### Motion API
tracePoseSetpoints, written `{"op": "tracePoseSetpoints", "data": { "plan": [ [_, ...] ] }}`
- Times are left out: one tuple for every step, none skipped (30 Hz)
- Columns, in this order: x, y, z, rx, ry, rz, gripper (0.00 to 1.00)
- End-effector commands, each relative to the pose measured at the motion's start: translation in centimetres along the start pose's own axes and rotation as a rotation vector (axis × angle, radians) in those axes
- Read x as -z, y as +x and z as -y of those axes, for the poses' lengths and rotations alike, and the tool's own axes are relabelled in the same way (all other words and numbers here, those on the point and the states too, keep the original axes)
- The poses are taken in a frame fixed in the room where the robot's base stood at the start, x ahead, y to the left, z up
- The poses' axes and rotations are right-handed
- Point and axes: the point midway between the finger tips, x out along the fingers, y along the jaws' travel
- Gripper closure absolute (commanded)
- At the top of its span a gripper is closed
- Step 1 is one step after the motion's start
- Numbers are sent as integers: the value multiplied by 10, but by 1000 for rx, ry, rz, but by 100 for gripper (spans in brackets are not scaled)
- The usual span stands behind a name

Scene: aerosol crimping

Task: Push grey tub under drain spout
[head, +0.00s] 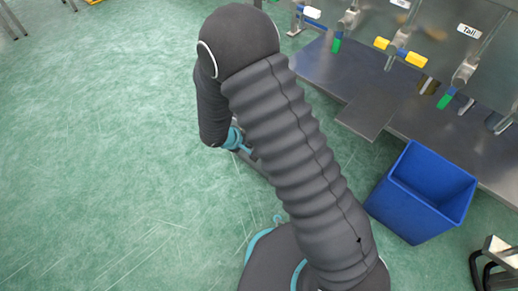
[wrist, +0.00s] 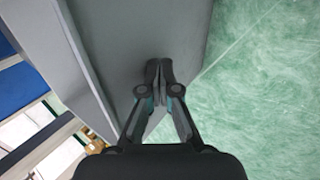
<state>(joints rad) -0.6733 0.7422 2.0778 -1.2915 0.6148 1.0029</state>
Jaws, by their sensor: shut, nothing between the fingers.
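My gripper (wrist: 160,70) is shut and empty in the wrist view, its fingertips at or very near a broad, plain grey wall (wrist: 120,45). This looks like the side of the grey tub, but I cannot tell for sure whether the tips touch it. In the head view, my dark sleeved arm hides most of the middle. Only a small part of my gripper (head: 243,148) shows there, with a thin grey edge beside it. The rest of the tub is hidden. I cannot pick out the drain spout with certainty; several valves with coloured handles line the bench at upper right.
A steel bench (head: 450,140) runs along the right, with a flat plate (head: 368,112) jutting from its front. A blue bin (head: 405,208) stands on the floor before it. A dark stool-like frame (head: 497,262) is at lower right.

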Motion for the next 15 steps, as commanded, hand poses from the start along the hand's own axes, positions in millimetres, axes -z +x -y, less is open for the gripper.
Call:
{"op": "tracePoseSetpoints", "data": {
  "plan": [
    [0,2,-4,-1,1,1,100],
    [0,4,-5,-1,2,2,100],
    [-1,5,-8,-1,2,2,100],
    [-1,6,-9,-1,2,2,100],
    [-1,8,-11,-1,2,2,100],
    [-1,9,-13,-1,2,2,100],
    [-1,10,-15,-1,2,2,100],
    [-1,11,-16,-1,2,2,100],
    [-1,13,-19,0,2,2,100],
    [-1,14,-20,0,2,2,100],
    [-1,15,-22,0,2,2,100],
    [-1,17,-24,0,2,2,100],
    [0,18,-26,0,1,1,100],
    [0,19,-27,0,1,1,100],
    [0,21,-30,0,1,1,100]
  ]
}}
